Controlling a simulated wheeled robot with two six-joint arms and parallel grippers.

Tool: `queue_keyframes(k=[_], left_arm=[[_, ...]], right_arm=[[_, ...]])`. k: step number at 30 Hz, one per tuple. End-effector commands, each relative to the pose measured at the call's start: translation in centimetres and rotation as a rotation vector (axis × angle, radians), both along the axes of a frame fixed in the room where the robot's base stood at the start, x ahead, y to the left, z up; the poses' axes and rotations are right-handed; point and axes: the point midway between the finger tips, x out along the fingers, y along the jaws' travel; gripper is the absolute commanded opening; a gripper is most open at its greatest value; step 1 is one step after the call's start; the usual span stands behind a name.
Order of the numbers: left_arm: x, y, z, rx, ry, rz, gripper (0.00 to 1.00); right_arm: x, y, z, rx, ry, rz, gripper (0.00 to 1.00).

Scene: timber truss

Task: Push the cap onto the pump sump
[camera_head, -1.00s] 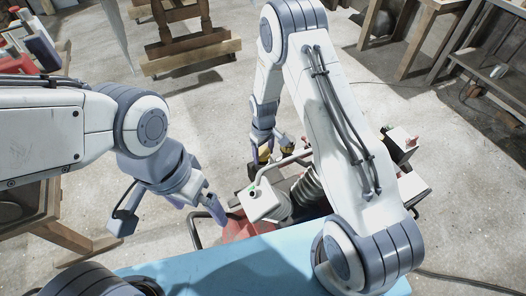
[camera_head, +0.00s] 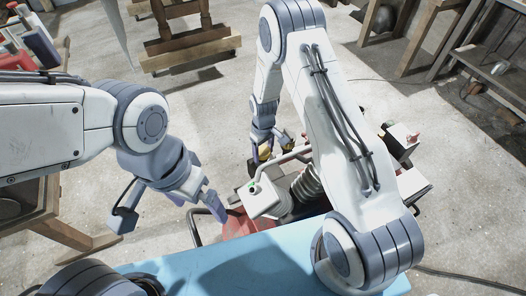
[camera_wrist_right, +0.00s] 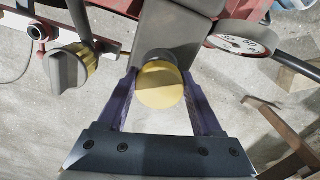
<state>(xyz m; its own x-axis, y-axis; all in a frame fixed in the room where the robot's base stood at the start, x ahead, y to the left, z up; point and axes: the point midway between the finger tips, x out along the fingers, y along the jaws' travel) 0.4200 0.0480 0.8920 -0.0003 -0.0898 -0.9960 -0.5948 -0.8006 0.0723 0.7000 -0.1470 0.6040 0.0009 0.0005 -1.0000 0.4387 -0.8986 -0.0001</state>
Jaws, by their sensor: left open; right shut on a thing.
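A round yellow cap (camera_wrist_right: 160,85) sits between the two purple fingers of my right gripper (camera_wrist_right: 158,97) in the right wrist view. The gripper is shut on it. A grey block-like part of the machine (camera_wrist_right: 172,40) lies directly beyond the cap; I cannot tell whether this is the pump sump or whether the cap touches it. In the head view my right gripper (camera_head: 262,150) is small, at the far side of the machine, with little of the cap showing. My left gripper (camera_head: 204,206) is open and empty, left of the machine's white box.
The machine has a white box (camera_head: 262,199), a ribbed dark hose (camera_head: 306,186) and a pale pipe. A dial gauge (camera_wrist_right: 243,40) and a grey-and-yellow knob (camera_wrist_right: 72,68) flank my right gripper. A blue surface (camera_head: 235,265) lies in front.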

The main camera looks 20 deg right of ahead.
Motion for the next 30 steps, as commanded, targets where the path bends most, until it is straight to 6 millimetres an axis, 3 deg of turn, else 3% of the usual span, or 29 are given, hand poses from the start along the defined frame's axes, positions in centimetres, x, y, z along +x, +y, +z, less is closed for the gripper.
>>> queue_keyframes(k=[26, 27, 29, 30], left_arm=[[0.0, 0.0, -0.5, 0.000, 0.000, 0.000, 1.00], [0.0, 0.0, -0.4, 0.000, 0.000, 0.000, 1.00], [0.0, 0.0, -0.4, 0.000, 0.000, 0.000, 1.00], [0.0, 0.0, -0.4, 0.000, 0.000, 0.000, 1.00]], right_arm=[[0.0, 0.0, -1.0, 0.000, 0.000, 0.000, 0.12], [0.0, 0.0, -0.9, 0.000, -0.001, 0.000, 0.75], [0.0, 0.0, -0.9, 0.000, -0.001, 0.000, 0.98], [0.0, 0.0, -0.9, 0.000, 0.000, 0.000, 1.00]])
